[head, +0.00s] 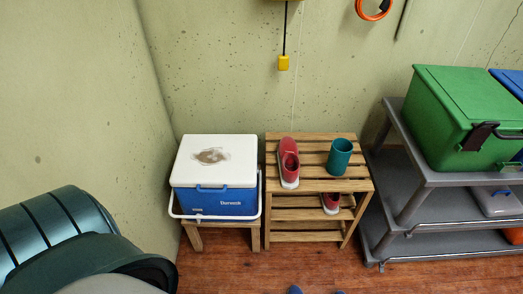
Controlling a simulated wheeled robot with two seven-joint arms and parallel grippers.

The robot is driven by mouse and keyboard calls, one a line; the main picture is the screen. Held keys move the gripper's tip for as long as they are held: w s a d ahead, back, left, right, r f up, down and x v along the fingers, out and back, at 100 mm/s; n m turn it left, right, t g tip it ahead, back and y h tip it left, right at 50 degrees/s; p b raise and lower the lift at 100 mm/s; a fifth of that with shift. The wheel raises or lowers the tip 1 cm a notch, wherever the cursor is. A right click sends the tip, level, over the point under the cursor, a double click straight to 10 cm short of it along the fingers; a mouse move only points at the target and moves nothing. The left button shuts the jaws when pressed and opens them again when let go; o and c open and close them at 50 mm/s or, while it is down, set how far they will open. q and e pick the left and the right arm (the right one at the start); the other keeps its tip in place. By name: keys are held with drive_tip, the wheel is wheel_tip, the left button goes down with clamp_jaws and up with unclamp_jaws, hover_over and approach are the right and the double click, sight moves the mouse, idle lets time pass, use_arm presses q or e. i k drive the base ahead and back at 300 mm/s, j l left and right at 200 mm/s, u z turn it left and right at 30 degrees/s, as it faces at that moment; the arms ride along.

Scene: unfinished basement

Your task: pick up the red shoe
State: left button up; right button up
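A red shoe (289,160) with a white sole lies on the top slats of a small wooden rack (314,186), its white-edged end toward me. A second red shoe (330,203) is on the shelf below, partly hidden by the top board. A teal cup (339,157) stands on the top to the right of the upper shoe, apart from it. I cannot make out either gripper in the head view.
A blue and white cooler (215,178) sits on a wooden stool left of the rack. A grey shelf cart (423,181) with a green bin (463,116) stands at right. A yellow-ended cord (283,63) hangs on the wall. The floor before the rack looks mostly clear.

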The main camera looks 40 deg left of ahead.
sight(287, 154)
drive_tip(key=u, duration=0.85)
drive_tip(key=l+z, duration=0.2)
drive_tip(key=l, duration=0.3)
drive_tip(key=i+l+z, duration=0.1)
drive_tip(key=l+z, duration=0.15)
drive_tip(key=l, duration=0.25)
drive_tip(key=i+l+z, duration=0.2)
drive_tip(key=l, duration=0.3)
drive_tip(key=k, duration=0.1)
